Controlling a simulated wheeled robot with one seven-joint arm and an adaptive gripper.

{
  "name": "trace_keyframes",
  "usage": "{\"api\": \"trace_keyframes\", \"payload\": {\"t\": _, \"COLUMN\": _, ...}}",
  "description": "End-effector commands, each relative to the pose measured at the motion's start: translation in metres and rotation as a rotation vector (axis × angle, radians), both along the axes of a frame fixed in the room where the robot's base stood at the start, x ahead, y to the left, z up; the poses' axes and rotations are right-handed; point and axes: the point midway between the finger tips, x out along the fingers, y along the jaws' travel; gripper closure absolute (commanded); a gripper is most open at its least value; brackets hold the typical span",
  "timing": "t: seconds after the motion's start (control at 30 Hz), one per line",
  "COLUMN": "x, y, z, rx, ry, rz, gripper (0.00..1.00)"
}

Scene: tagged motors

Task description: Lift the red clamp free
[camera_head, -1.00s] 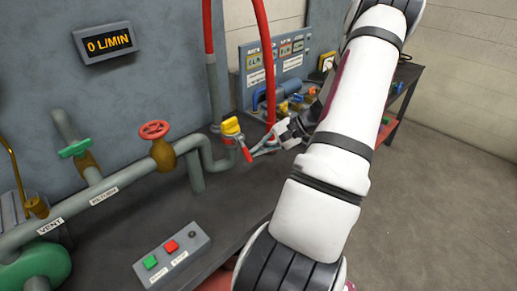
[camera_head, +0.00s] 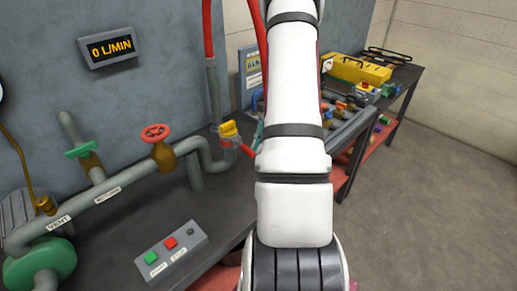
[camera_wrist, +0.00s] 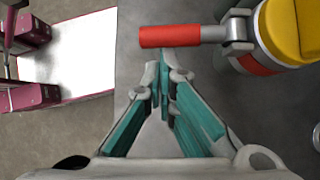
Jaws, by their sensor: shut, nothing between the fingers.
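The red clamp shows in the wrist view as a red band (camera_wrist: 255,62) around a fitting with a yellow cap (camera_wrist: 310,25). A grey pin joins it to a red bar handle (camera_wrist: 169,36) that points left. In the head view the clamp's red handle (camera_head: 246,150) shows beside the yellow cap (camera_head: 229,128) at the pipe end. My gripper (camera_wrist: 163,62) is shut and empty, its teal fingers together with tips just short of the handle's lower edge. I cannot tell whether they touch it. In the head view my arm hides most of the gripper.
Left of the clamp run the grey pipe (camera_head: 120,187), a red valve wheel (camera_head: 156,133) and a green valve handle (camera_head: 81,149). A button box (camera_head: 171,250) sits on the bench front. A red hose (camera_head: 207,30) rises behind. A second bench with a yellow case (camera_head: 358,70) stands right.

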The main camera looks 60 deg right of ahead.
Motion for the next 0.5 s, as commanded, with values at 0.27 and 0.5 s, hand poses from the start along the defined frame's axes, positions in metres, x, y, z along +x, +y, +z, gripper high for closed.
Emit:
{"api": "trace_keyframes", "payload": {"t": 0.27, "x": 0.002, "y": 0.0, "z": 0.01, "rx": 0.042, "ry": 0.173, "rz": 0.004, "gripper": 1.0}}
{"api": "trace_keyframes", "payload": {"t": 0.5, "x": 0.0, "y": 0.001, "z": 0.013, "rx": 0.053, "ry": 0.21, "rz": 0.0, "gripper": 1.0}}
